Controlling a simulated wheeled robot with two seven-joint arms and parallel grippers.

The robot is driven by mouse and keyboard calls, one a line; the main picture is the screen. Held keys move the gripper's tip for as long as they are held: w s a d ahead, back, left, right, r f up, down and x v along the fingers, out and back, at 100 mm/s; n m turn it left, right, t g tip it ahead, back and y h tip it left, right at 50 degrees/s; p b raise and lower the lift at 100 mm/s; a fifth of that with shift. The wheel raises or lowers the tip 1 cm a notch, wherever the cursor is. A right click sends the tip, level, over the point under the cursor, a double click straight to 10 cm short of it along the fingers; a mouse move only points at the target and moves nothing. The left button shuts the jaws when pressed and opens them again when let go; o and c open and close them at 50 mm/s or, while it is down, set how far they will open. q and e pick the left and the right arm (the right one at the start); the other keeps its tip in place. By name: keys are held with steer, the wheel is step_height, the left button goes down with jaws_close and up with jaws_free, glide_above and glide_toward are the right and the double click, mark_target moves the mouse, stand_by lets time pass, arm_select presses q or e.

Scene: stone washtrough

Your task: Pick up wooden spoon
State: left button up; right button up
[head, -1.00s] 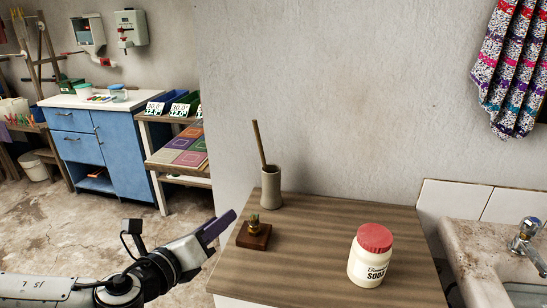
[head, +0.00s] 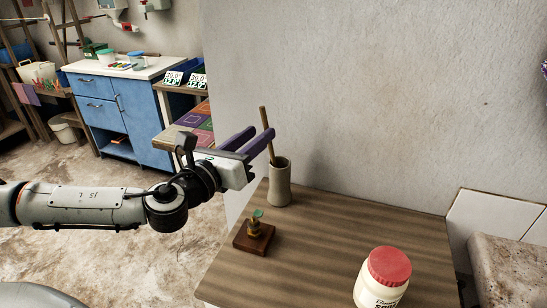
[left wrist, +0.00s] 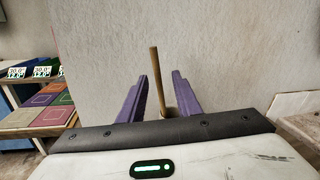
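The wooden spoon (head: 266,130) stands tilted in a beige cylindrical holder (head: 280,184) at the back left of the wooden counter; only its handle shows, and its lower end is hidden inside. My left gripper (head: 262,140) is open, its purple fingers level with the handle just above the holder's rim. In the left wrist view the spoon handle (left wrist: 157,80) rises between the two open fingers (left wrist: 160,90), apart from both as far as I can tell. My right gripper is in neither view.
A small wooden block with a brass piece (head: 254,236) sits at the counter's left edge. A white jar with a red lid (head: 385,278) stands at the front right. The grey wall rises behind the counter (head: 320,240), whose middle is clear.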

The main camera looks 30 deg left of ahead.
mark_target(272, 155)
arm_select(q)
steer(key=w, duration=0.3)
steer(key=w+p, duration=0.1)
steer(key=w, duration=0.1)
steer(key=shift+w+a+f, duration=0.15)
steer(key=shift+a+f, duration=0.1)
steer(key=shift+f, duration=0.1)
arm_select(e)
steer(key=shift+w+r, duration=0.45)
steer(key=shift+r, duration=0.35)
arm_select(q)
steer(key=shift+c, duration=0.3)
jaws_close()
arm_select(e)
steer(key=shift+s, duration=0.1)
